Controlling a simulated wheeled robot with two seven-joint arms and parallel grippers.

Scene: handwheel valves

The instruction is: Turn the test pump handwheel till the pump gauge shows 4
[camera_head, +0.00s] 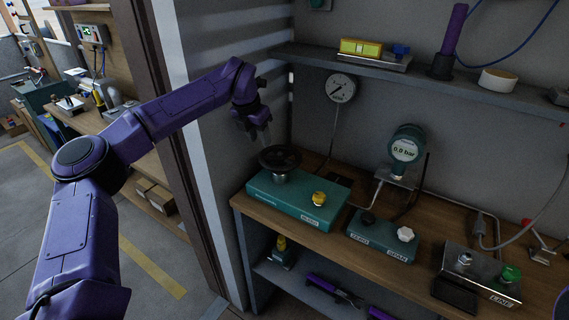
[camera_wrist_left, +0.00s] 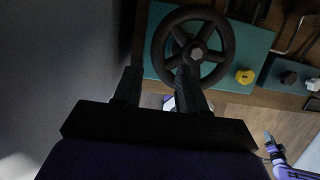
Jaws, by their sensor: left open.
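The black handwheel (camera_head: 280,158) stands on the left end of a long teal box (camera_head: 264,198) on the bench. The wheel shows whole, with its spokes and hub, in the left wrist view (camera_wrist_left: 226,45). My left gripper (camera_head: 264,139) is just above the handwheel's back left side, open and empty. In the left wrist view its fingers (camera_wrist_left: 158,72) are apart, one overlapping the wheel's near rim in the picture; I cannot tell if it touches.
A yellow knob (camera_head: 319,198) sits on the same teal box. A smaller teal box (camera_head: 381,236) with a dark and a white knob, and a metal box (camera_head: 480,274) with a green knob, stand to the right. A shelf (camera_head: 440,84) runs above; a wall stands close left.

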